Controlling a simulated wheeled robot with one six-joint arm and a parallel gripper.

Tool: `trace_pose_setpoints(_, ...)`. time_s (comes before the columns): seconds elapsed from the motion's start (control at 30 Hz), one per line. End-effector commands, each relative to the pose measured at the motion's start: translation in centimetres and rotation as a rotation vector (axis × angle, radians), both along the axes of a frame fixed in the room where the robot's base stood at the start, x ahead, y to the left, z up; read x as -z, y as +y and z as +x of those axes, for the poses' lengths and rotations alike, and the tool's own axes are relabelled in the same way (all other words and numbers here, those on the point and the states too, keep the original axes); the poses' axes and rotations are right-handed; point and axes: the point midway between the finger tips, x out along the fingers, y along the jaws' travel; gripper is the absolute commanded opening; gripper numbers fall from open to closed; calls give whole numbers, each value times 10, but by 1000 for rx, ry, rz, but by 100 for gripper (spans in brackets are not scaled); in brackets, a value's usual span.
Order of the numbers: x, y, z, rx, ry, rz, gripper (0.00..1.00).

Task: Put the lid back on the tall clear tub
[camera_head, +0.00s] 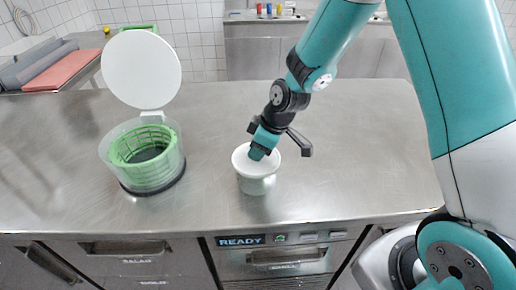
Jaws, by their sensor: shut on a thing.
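The tall clear tub (257,185) stands upright on the steel counter, right of the middle. The white lid (270,168) is over its mouth and looks about level. I cannot tell whether it rests on the rim or is just above it. My gripper (259,151) comes down from the upper right and is shut on the lid near its middle. The fingertips hide the part they hold and some of the lid's top.
A clear round container with a green basket (146,150) stands at the left, its white round cover (141,70) raised upright behind. The counter (340,150) is bare right of the tub. A red board (62,70) lies at the back left.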

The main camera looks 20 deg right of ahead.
Motion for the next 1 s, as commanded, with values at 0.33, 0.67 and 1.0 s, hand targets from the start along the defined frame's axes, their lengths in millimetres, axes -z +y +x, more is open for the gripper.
trace_pose_setpoints(0.33, 1, 0, 0, 0, 0, 0, 3)
trace_pose_setpoints(0.67, 1, 0, 0, 0, 0, 0, 3)
trace_pose_setpoints(1.0, 1, 0, 0, 0, 0, 0, 37)
